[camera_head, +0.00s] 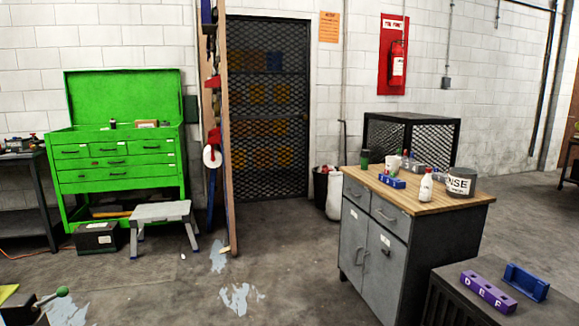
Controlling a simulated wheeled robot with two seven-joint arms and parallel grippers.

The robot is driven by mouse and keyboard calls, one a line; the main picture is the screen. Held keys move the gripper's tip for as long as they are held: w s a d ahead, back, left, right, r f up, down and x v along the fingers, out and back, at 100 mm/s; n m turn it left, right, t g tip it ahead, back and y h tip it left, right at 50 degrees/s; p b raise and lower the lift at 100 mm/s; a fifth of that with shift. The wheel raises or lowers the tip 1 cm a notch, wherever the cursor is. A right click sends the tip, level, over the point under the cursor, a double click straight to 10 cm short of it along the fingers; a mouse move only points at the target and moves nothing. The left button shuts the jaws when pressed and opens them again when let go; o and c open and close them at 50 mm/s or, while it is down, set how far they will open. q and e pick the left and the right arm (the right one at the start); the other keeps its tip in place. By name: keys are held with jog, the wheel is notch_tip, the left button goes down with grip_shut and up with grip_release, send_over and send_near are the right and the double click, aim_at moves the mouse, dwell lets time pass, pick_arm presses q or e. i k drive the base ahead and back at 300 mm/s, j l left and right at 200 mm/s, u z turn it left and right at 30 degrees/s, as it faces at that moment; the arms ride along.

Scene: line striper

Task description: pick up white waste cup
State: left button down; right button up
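A small white cup (393,163) stands upright on the wooden top of a grey cabinet workbench (470,203), toward its back left. It is partly hidden by the blue and grey objects around it, and it is too small to tell what is in it. Neither my left nor my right gripper shows in the head view.
The bench top also holds a dark green can (364,160), a blue block (392,181), a white bottle (426,186) and a grey labelled tub (460,182). A dark box (470,295) with purple and blue holders stands in front. A green tool chest (118,160) and step stool (163,213) stand left. The middle floor is open.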

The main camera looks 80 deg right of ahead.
aim_at(393, 162)
jog(key=z, duration=3.1)
jog(key=i, duration=0.25)
jog(key=i+j+u, duration=0.2)
jog(key=i+u, duration=0.15)
jog(key=i, duration=0.3)
jog(key=i+u, duration=0.35)
jog(key=i, duration=0.35)
jog(key=i+l+u, duration=0.2)
jog(key=i+u, duration=0.2)
jog(key=i, duration=0.25)
jog(key=i+z, duration=0.2)
jog(key=i, duration=0.25)
jog(key=i+j+z, duration=0.2)
jog(key=i, duration=0.25)
jog(key=i+z, duration=0.2)
jog(key=i, duration=0.25)
